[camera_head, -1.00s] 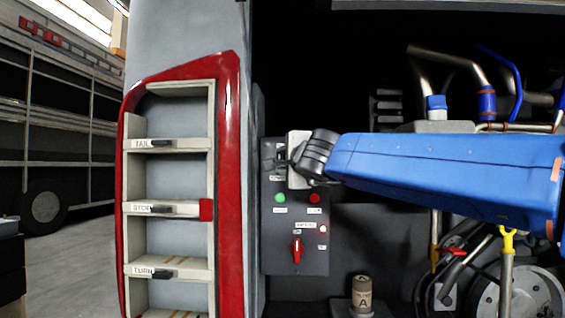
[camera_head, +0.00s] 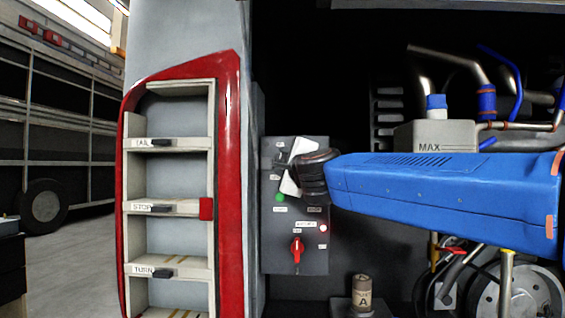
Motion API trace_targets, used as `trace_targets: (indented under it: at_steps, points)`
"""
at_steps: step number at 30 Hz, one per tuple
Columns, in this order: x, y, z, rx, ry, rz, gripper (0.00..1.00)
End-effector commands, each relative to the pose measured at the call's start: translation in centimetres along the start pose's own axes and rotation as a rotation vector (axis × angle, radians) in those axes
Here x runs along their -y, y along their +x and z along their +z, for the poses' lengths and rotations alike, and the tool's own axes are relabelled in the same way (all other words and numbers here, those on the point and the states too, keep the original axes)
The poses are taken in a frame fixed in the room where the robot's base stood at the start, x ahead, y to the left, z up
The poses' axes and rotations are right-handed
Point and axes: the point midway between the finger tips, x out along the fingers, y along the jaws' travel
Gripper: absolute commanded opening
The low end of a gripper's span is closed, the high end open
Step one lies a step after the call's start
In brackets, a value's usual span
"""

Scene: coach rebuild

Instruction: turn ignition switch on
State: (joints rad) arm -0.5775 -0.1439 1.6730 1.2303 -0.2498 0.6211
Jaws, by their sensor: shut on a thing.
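The dark grey control panel (camera_head: 284,232) stands just right of the red-edged lamp column. My gripper (camera_head: 281,162) is at the panel's upper left part, coming in from the right. Its dark fingers are shut on the ignition switch there, and the gripper's pale body is tilted, its top leaning right. The fingers and body hide the switch, so its exact position cannot be read.
Below my gripper are a green button (camera_head: 279,197), a lit pinkish lamp (camera_head: 323,228) and a red rotary handle (camera_head: 297,249). A canister marked A (camera_head: 362,293) stands lower right. Engine pipes and a reservoir marked MAX (camera_head: 436,136) are at the right.

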Motion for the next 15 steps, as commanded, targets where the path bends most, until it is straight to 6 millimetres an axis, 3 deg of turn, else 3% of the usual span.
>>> trace_targets:
  at_steps: [15]
  points:
    - [-0.49, 0.04, 0.0, -0.001, 0.206, -0.083, 0.14]
